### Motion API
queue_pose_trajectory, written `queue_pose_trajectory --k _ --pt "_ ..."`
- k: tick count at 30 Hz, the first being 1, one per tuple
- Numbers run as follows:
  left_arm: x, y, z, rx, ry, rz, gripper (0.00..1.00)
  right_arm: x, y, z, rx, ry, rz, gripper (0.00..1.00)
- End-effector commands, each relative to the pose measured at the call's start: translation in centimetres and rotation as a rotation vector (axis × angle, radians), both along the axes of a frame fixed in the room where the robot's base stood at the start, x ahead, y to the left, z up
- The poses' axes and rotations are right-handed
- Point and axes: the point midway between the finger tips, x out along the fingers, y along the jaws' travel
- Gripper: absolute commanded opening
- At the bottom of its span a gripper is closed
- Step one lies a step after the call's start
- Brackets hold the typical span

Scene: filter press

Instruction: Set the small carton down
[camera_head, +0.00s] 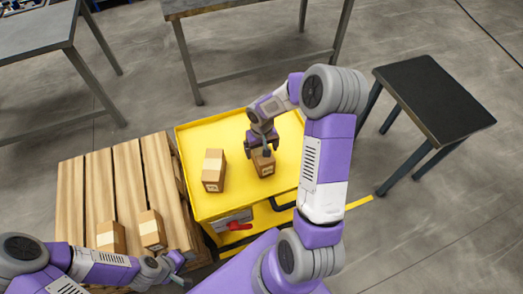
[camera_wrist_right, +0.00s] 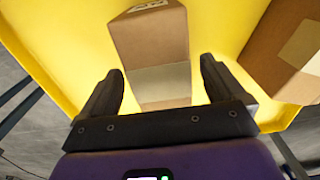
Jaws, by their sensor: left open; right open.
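The small carton (camera_head: 264,168), brown with a pale tape band, stands on the yellow cart top (camera_head: 238,193). My right gripper (camera_head: 263,151) is directly above it, pointing down. In the right wrist view the carton (camera_wrist_right: 152,42) lies between and beyond the open fingers (camera_wrist_right: 162,78), with a gap visible on each side. My left gripper (camera_head: 178,265) is low at the left, near the pallet's front right corner, open and empty.
A taller carton (camera_head: 213,171) stands on the cart, left of the small one. Two more cartons (camera_head: 110,237) (camera_head: 152,231) sit on the wooden pallet (camera_head: 128,180). A black-topped table (camera_head: 432,98) is at right. Grey tables (camera_head: 30,35) (camera_head: 215,5) stand behind.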

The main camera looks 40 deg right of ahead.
Motion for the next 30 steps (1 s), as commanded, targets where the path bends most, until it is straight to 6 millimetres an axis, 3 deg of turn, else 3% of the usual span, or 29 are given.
queue_pose_trajectory --k 1,6,12,18,30 --pt "0.0 0.0 0.8 0.0 0.0 0.0 0.43 0.1 0.0 1.6 -0.002 -0.005 0.002 0.96" --pt "0.0 0.0 2.2 0.0 0.0 0.0 0.43 0.1 0.0 5.5 -0.001 -0.004 0.001 0.96" --pt "0.0 0.0 3.1 0.0 0.0 0.0 0.43 0.1 0.0 8.7 -0.001 -0.004 0.002 0.96" --pt "0.0 0.0 3.4 0.0 0.0 0.0 0.43 0.0 0.0 9.8 0.001 -0.001 0.001 0.96" --pt "0.0 0.0 3.4 0.0 0.0 0.0 0.43 0.0 0.0 9.8 0.0 0.0 0.002 0.96"
